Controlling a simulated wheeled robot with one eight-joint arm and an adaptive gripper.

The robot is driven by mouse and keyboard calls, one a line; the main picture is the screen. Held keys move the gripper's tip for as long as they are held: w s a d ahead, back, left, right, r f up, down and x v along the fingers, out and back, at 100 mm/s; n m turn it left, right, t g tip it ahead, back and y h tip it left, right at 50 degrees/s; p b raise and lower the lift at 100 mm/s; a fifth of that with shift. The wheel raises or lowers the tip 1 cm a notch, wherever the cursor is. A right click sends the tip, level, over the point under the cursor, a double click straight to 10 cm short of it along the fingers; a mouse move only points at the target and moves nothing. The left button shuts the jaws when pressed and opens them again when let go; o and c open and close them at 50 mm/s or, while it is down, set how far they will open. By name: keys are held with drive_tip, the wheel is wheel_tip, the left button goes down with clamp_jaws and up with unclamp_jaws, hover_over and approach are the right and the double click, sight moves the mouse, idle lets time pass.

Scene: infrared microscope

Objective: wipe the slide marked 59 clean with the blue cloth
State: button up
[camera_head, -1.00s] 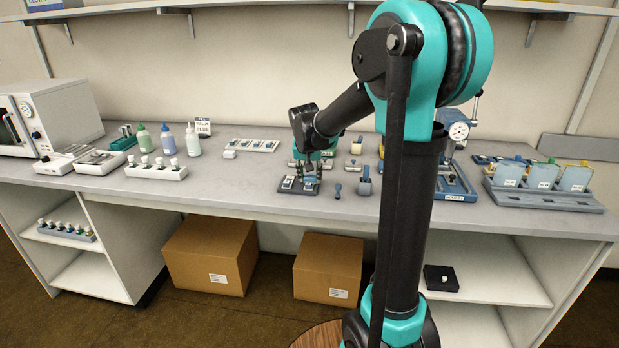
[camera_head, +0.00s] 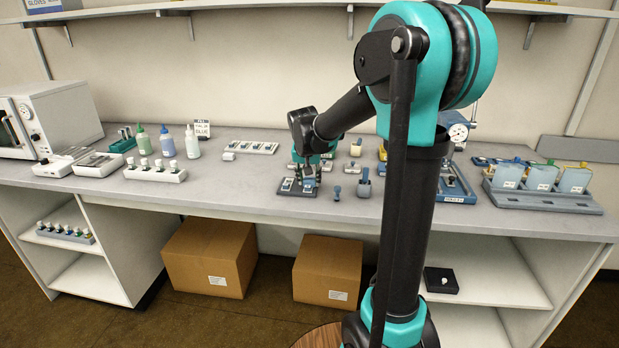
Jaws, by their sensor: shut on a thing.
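My gripper (camera_head: 308,178) points down over the dark slide tray (camera_head: 283,191) near the front of the bench. It is shut on a small blue thing at the tray's right part, which looks like the blue cloth (camera_head: 310,186). Pale slides (camera_head: 288,184) lie on the tray, left of the gripper. The number 59 cannot be read on any of them. The fingers hide part of the tray, and I cannot tell whether the cloth touches a slide.
Small stands and a grey-blue handled block (camera_head: 364,187) stand right of the tray. A white rack (camera_head: 154,173) and bottles (camera_head: 192,147) are to the left. A gauge stand (camera_head: 457,190) and blue containers (camera_head: 541,178) are to the right. Bare bench lies left of the tray.

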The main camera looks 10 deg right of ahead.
drive_tip(key=shift+s, duration=0.15)
drive_tip(key=shift+w+d, duration=0.25)
drive_tip(key=shift+w, duration=0.8)
drive_tip(key=shift+r, duration=3.05)
